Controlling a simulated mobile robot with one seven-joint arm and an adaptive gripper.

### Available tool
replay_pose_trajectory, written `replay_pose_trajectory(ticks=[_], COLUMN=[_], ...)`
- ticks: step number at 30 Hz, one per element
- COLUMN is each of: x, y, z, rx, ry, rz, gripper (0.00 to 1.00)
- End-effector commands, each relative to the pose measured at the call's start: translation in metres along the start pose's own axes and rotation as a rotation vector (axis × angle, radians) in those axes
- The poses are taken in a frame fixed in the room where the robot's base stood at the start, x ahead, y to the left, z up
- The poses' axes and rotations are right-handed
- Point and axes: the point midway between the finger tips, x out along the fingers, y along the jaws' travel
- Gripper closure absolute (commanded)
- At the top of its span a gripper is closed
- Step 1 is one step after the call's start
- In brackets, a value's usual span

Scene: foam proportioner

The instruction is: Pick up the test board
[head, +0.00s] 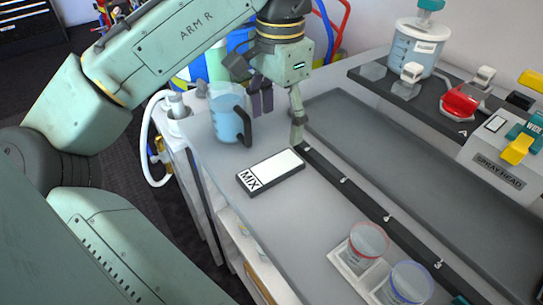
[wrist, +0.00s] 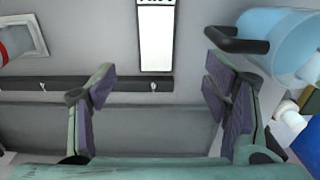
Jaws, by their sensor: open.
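A flat white board with a dark edge and the word MIX (head: 271,172) lies on the grey counter; it is the only loose board I see, and I take it as the test board. In the wrist view the board (wrist: 155,42) is at the top middle, partly cut off by the frame's edge. My gripper (head: 281,116) is above the counter near the board's far end, apart from it. In the wrist view my gripper (wrist: 157,88) has its fingers wide apart with nothing between them.
A blue jug with a black handle (head: 229,118) stands just left of my gripper. A dark rail (head: 355,194) with small hooks runs right of the board. Red-rimmed (head: 367,243) and blue-rimmed (head: 410,284) cups stand at the front.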

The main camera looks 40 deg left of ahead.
Motion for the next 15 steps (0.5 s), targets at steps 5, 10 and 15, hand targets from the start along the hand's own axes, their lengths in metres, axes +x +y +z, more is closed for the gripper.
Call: replay_pose_trajectory(ticks=[5, 10, 15], x=[0.029, 0.045, 0.061], y=[0.001, 0.001, 0.003], z=[0.0, -0.001, 0.0], rx=[0.0, 0.002, 0.002], ry=[0.001, 0.005, 0.002], rz=[0.001, -0.001, 0.0], gripper=[0.3, 0.3, 0.3])
